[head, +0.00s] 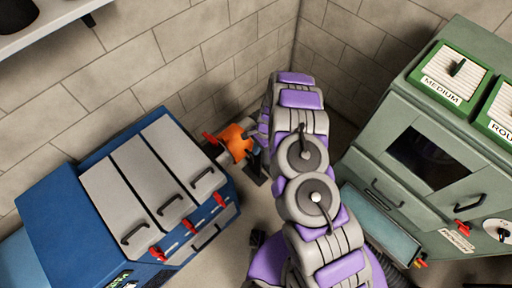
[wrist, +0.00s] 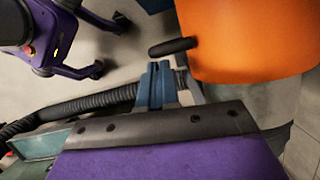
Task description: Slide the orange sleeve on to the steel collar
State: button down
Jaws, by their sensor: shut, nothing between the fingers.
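The orange sleeve (head: 236,141) is at the back, between the blue cabinet and my arm. It fills the upper right of the wrist view (wrist: 250,40), with a dark rod-like handle (wrist: 172,46) sticking out to its left. My gripper (wrist: 160,70) is shut and empty. Its blue fingertips appear just below the handle and left of the sleeve, with no grip on either; whether they touch the handle I cannot tell. I cannot clearly make out the steel collar in either view.
A blue cabinet (head: 50,215) with grey panels and red catches stands left. A green machine (head: 440,160) with a dark window stands right. A black corrugated hose (wrist: 90,103) runs along the wrist view's left. Grey block walls close the corner behind; a shelf is top left.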

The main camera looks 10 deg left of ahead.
jog(key=w+d+r+p, duration=0.1)
jog(key=w+d+r, duration=0.1)
jog(key=r, duration=0.3)
jog(key=w+d+r+p, duration=0.1)
jog(key=w+d+r, duration=0.1)
jog(key=r, duration=0.3)
jog(key=shift+w+d+p, duration=0.25)
jog(key=shift+w+p, duration=0.1)
jog(key=shift+w, duration=0.2)
